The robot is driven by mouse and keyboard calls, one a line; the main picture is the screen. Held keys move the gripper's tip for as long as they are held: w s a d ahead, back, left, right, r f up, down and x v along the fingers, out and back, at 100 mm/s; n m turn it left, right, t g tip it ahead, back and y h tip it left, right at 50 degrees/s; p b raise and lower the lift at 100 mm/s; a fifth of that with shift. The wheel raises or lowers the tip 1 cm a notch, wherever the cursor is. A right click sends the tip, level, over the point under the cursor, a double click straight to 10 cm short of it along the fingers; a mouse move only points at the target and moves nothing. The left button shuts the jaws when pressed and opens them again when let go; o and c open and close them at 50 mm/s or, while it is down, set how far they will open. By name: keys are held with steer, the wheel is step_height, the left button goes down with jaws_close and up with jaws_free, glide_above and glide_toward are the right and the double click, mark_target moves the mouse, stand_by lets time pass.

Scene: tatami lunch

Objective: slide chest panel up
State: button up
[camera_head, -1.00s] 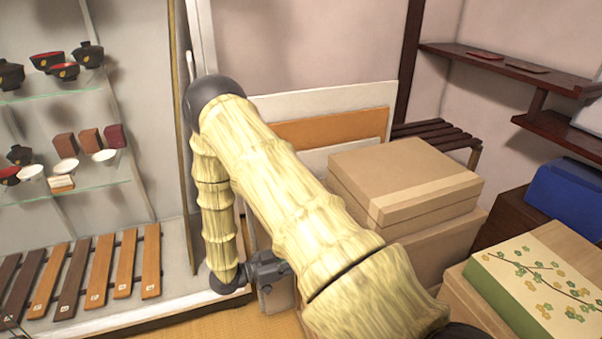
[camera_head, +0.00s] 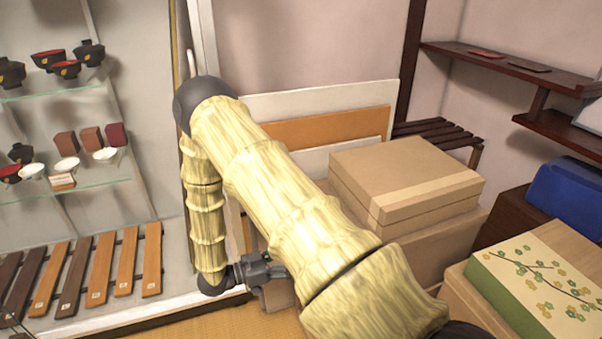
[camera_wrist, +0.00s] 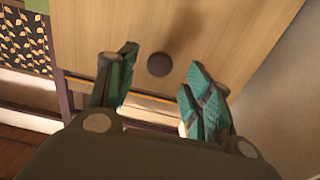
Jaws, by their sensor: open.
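The chest panel (camera_wrist: 205,35) is a light wooden board with a round dark knob (camera_wrist: 159,64); it fills the upper part of the wrist view. My gripper (camera_wrist: 158,82) is open, its two teal-padded fingers spread to the left and right of the knob. The knob shows in the gap between the fingertips, and I cannot tell whether either finger touches it. In the head view my gripper (camera_head: 268,271) is low beside the cardboard boxes, partly behind my arm. The chest panel cannot be made out in the head view.
Cardboard boxes (camera_head: 405,178) stand right of my arm, with flat boards (camera_head: 325,128) leaning behind. A display case with glass shelves (camera_head: 70,185) is at left. A flower-patterned box (camera_head: 535,285) sits at lower right. Dark patterned cloth (camera_wrist: 24,42) shows left of the panel.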

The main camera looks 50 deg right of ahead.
steer(key=v, duration=0.8)
steer(key=shift+a, duration=0.3)
steer(key=shift+w, duration=0.15)
step_height(320, 180, down, 8)
steer(key=w+d+n+t+y, duration=0.1)
steer(key=d+n+t, duration=0.1)
steer(key=n+t, duration=0.65)
steer(key=s+a+f+n+t+y, duration=0.3)
steer(key=a+f+n+t+y, duration=0.3)
steer(key=f, duration=0.3)
steer(key=s+a+f+n+g+y, duration=0.2)
steer(key=s+a+n+y, duration=0.1)
steer(key=s+a, duration=0.15)
steer(key=s+a+f+n+g+y, duration=0.1)
steer(key=s+a+f+n+y, duration=0.15)
steer(key=s, duration=0.35)
steer(key=s+a+n+g+y, duration=0.3)
steer(key=s+a+g+y, duration=0.15)
steer(key=s, duration=0.75)
step_height(320, 180, up, 21)
steer(key=t+h+p, duration=0.1)
steer(key=p, duration=1.9)
steer(key=shift+w+a+f, duration=0.2)
steer(key=shift+w+a, duration=0.1)
steer(key=shift+a, duration=0.15)
